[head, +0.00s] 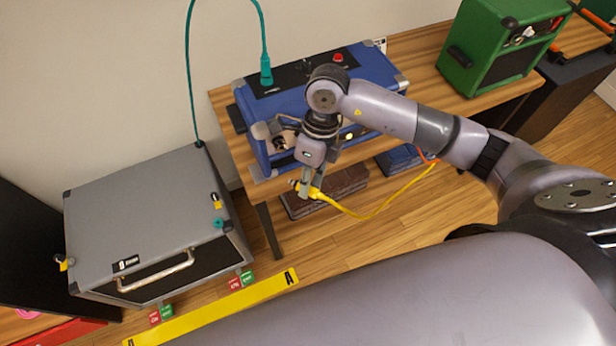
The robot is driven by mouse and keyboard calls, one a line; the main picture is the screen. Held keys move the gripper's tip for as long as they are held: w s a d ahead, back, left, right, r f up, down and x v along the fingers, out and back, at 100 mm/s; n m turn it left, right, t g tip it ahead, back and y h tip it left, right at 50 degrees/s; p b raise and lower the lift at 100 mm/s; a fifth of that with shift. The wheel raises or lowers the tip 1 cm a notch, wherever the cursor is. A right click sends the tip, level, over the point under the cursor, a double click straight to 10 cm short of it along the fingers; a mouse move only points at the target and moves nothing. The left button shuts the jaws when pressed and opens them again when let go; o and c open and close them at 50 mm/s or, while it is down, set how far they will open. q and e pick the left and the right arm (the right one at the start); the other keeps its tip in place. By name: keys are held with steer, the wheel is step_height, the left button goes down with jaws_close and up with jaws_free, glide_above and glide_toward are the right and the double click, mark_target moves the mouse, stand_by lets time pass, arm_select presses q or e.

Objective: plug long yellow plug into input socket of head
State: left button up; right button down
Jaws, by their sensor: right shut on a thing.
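The blue amp head (300,92) sits on the wooden table, with its front partly hidden behind my right arm. I cannot make out its input socket. My right gripper (306,186) points down in front of the table, below the head's front edge. It is shut on the yellow plug (315,193), apart from the head. The plug's yellow cable (385,207) sags to the right and rises behind my arm. My left gripper is not in view.
A teal cable (262,30) ends in a teal plug (266,72) on top of the head. A grey cabinet (140,205) stands at left. A green amp (497,45) stands on the table at right. A brown pedal-like box (335,188) is below the table. Open floor lies in front.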

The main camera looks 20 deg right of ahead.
steer(key=m, duration=0.3)
steer(key=m+t+y+p, duration=0.1)
steer(key=shift+s+a+f+m, duration=0.1)
steer(key=shift+s+f+m, duration=0.2)
steer(key=shift+m, duration=0.1)
steer(key=shift+f+m+t+y, duration=0.15)
steer(key=shift+m+t+y, duration=0.15)
steer(key=shift+m, duration=0.4)
steer(key=shift+w+f+m, duration=0.1)
steer(key=shift+f+m, duration=0.05)
steer(key=shift+m, duration=0.45)
arm_select(q)
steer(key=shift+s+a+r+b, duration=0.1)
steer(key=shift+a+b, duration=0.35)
steer(key=shift+b, duration=0.3)
arm_select(e)
steer(key=w, duration=0.7)
steer(key=shift+w+a, duration=0.15)
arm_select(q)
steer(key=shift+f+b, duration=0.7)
arm_select(e)
steer(key=shift+w, duration=1.2)
steer(key=c, duration=1.4)
jaws_free()
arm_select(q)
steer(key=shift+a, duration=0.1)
